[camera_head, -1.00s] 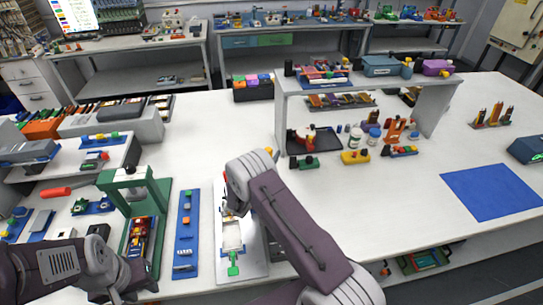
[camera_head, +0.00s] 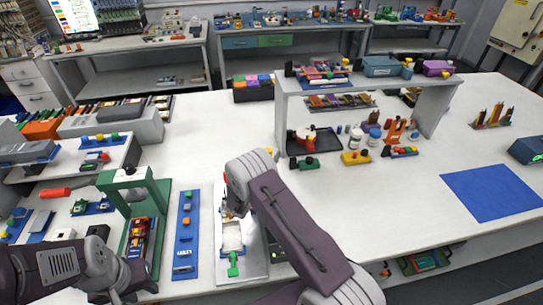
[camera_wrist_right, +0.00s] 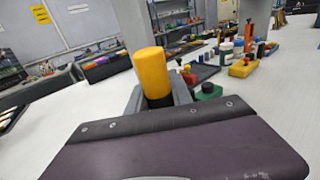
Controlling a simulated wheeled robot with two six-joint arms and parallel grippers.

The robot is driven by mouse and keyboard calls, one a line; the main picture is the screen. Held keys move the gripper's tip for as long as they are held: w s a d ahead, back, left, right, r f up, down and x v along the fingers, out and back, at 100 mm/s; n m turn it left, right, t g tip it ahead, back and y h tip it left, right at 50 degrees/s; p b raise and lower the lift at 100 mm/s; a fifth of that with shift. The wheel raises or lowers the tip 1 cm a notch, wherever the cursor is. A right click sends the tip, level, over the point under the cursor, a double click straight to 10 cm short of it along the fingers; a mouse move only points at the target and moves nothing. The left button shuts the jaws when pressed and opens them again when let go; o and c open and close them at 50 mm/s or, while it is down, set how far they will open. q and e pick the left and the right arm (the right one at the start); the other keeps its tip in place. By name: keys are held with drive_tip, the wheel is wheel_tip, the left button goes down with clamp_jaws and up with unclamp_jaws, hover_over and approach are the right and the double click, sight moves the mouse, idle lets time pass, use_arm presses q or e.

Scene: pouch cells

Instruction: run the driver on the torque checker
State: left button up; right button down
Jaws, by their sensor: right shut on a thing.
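The driver shows in the right wrist view as an orange-yellow handle (camera_wrist_right: 152,72) standing upright in my right gripper (camera_wrist_right: 160,98). The driver's lower end is hidden there by my own wrist. In the head view my right gripper (camera_head: 229,211) is mostly hidden under my wrist, over the far part of a white board (camera_head: 258,262). That board carries a pale block (camera_head: 232,236) and a green piece (camera_head: 232,265). I cannot tell for sure whether this is the torque checker, or whether the driver touches it. My left gripper (camera_head: 122,290) is at the lower left, its fingers unclear.
A blue strip (camera_head: 184,252) with small parts lies left of the white board. A green press-like stand (camera_head: 128,183) is further left. A grey shelf (camera_head: 283,110) with bottles stands behind. A blue mat (camera_head: 490,192) lies right; the table between is clear.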

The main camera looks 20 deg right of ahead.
wheel_tip(320, 180, up, 7)
drive_tip(key=p, duration=0.4)
drive_tip(key=shift+w, duration=0.1)
idle(0.4)
